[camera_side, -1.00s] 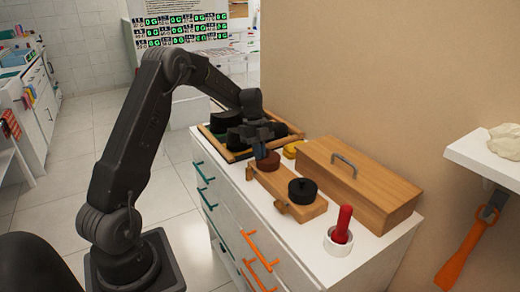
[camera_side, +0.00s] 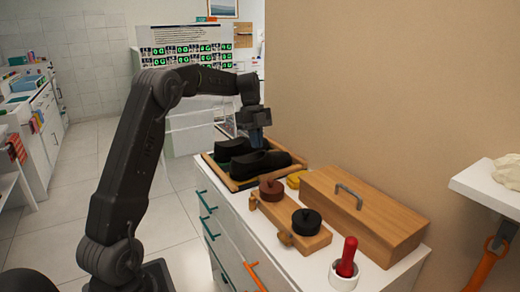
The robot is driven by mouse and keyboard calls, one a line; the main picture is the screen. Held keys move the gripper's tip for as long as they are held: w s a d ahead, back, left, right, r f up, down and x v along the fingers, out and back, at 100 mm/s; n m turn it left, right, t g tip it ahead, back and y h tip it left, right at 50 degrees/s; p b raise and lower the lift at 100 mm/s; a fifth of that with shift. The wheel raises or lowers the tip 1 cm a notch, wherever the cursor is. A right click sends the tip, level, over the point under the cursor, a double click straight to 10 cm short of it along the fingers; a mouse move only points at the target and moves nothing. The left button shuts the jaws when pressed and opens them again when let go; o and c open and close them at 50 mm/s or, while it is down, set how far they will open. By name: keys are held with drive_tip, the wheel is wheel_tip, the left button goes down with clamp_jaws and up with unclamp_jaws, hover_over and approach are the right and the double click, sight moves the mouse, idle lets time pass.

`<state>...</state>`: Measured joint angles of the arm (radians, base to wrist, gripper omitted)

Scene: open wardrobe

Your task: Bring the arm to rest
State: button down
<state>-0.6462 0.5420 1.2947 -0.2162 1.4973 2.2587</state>
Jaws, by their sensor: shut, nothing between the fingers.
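My gripper (camera_side: 257,138) is shut and empty. It points down above the black shoes (camera_side: 258,163), which rest in a wooden tray (camera_side: 234,186) on top of a white cabinet (camera_side: 290,235). The fingertips show just over the shoes; I cannot tell the exact gap. My arm rises at the left and bends over toward the cabinet top.
A wooden stand (camera_side: 292,228) holds a brown round piece (camera_side: 272,187) and a black round piece (camera_side: 306,220). Behind it are a yellow piece (camera_side: 297,178) and a wooden box (camera_side: 365,215) with a handle.

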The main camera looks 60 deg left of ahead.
drive_tip(key=s+d+r+n+t+y, duration=0.1)
drive_tip(key=s+d+r+n, duration=0.25)
drive_tip(key=d, duration=0.55)
drive_tip(key=s+d+r+n+t+y, duration=0.1)
drive_tip(key=s+d+r+n+y, duration=0.15)
drive_tip(key=s+d+n, duration=0.45)
drive_tip(key=s+d+f+n+t, duration=0.3)
drive_tip(key=s+d+n, duration=0.4)
drive_tip(key=s+d, duration=0.4)
drive_tip(key=shift+s+f+t, duration=0.3)
drive_tip(key=shift+s+t, duration=0.1)
drive_tip(key=shift+s, duration=0.25)
drive_tip(key=c, duration=1.8)
unclamp_jaws()
drive_tip(key=shift+n, duration=0.25)
drive_tip(key=shift+c, duration=0.2)
